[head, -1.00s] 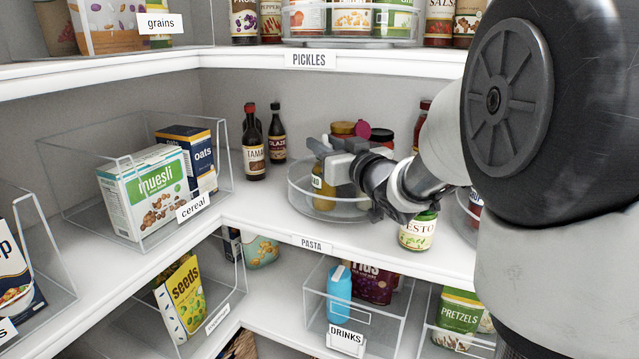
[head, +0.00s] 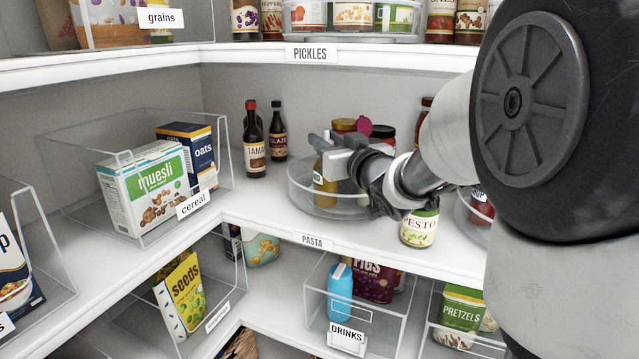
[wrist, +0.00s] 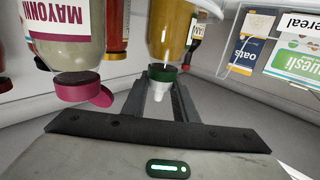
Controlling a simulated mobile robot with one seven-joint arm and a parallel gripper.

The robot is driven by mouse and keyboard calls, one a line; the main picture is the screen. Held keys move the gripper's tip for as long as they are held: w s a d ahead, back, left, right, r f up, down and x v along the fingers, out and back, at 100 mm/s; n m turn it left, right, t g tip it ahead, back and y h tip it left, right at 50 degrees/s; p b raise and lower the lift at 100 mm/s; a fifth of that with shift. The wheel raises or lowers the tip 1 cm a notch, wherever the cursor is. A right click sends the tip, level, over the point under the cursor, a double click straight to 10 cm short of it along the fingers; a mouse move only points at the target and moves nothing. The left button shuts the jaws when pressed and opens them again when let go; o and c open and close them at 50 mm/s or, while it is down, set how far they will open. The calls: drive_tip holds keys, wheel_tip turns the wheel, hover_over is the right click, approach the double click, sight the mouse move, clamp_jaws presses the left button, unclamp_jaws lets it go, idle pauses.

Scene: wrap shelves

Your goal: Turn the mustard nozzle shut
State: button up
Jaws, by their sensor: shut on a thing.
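The mustard bottle (head: 325,182) is yellow and stands upright in a clear round turntable bin (head: 343,211) on the middle shelf. In the wrist view, which is upside down, the bottle (wrist: 172,32) has a green cap (wrist: 163,73) with a white nozzle (wrist: 160,88). My gripper (wrist: 160,97) is shut on the nozzle, with one finger on each side. In the head view my gripper (head: 325,149) is at the bottle's top and hides the nozzle. I cannot tell how far the nozzle is turned.
A mayonnaise bottle (wrist: 70,28) with a pink flip cap (wrist: 92,92) stands close beside the mustard. A pesto jar (head: 419,226) stands at the shelf front under my wrist. Dark sauce bottles (head: 254,150) are left of the turntable. The pickles shelf (head: 250,54) lies above.

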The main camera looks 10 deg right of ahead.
drive_tip(key=shift+m+h+b, duration=0.7)
drive_tip(key=shift+h+b, duration=0.3)
drive_tip(key=shift+b, duration=0.95)
drive_tip(key=shift+m+t+h+b, duration=0.3)
drive_tip(key=shift+h+b, duration=0.2)
drive_tip(key=shift+b, duration=0.7)
drive_tip(key=shift+h+b, duration=0.3)
drive_tip(key=shift+b, duration=0.85)
drive_tip(key=shift+d+m+h+b, duration=0.1)
drive_tip(key=shift+m+h+b, duration=0.4)
drive_tip(key=shift+b, duration=0.15)
drive_tip(key=shift+h+b, duration=0.3)
drive_tip(key=shift+b, duration=0.5)
drive_tip(key=shift+a+r+m+p, duration=0.2)
drive_tip(key=shift+a+m+p, duration=0.1)
drive_tip(key=shift+p, duration=0.3)
drive_tip(key=shift+d+m+h+p, duration=0.1)
drive_tip(key=shift+m+h+p, duration=0.9)
drive_tip(key=shift+p, duration=1.65)
drive_tip(key=shift+f+h+p, duration=0.15)
drive_tip(key=shift+h+p, duration=0.2)
drive_tip(key=shift+h, duration=0.25)
drive_tip(key=shift+p, duration=0.45)
